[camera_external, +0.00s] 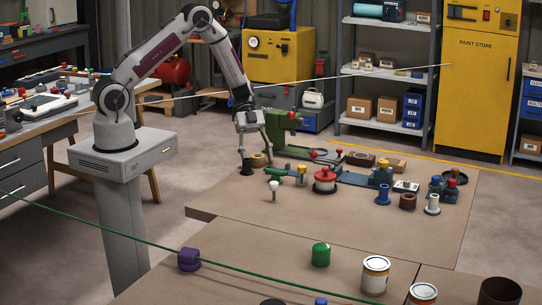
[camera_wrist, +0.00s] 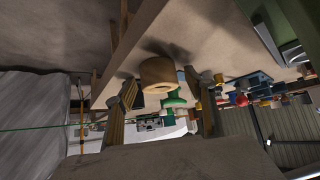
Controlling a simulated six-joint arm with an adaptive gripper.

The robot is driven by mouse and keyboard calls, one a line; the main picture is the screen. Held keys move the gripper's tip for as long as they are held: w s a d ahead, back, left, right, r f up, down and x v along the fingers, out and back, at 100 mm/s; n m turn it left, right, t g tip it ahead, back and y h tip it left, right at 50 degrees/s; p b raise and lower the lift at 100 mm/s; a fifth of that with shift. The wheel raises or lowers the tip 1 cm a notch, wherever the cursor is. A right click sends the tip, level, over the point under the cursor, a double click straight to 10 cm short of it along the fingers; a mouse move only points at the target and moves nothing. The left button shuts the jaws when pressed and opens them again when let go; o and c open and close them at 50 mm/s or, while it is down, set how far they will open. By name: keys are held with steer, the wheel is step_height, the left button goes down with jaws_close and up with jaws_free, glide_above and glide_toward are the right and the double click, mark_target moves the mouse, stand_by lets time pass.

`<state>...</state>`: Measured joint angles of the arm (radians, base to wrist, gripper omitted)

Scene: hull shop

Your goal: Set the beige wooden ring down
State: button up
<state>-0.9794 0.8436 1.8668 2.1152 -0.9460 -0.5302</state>
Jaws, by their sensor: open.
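The beige wooden ring (camera_wrist: 158,74) is in the wrist view, between the tips of my gripper (camera_wrist: 162,88).
A dark cylinder (camera_external: 247,168) stands close to the ring at front left. A green machine (camera_external: 280,128) stands behind, right of my gripper. A red-topped piece (camera_external: 324,180) and several spools stand to the right. The table's front left is mostly clear.

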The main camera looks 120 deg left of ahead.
steer(key=c, duration=1.3)
steer(key=shift+r, duration=0.2)
step_height(320, 180, up, 10)
steer(key=shift+f, duration=0.15)
stand_by(0.3)
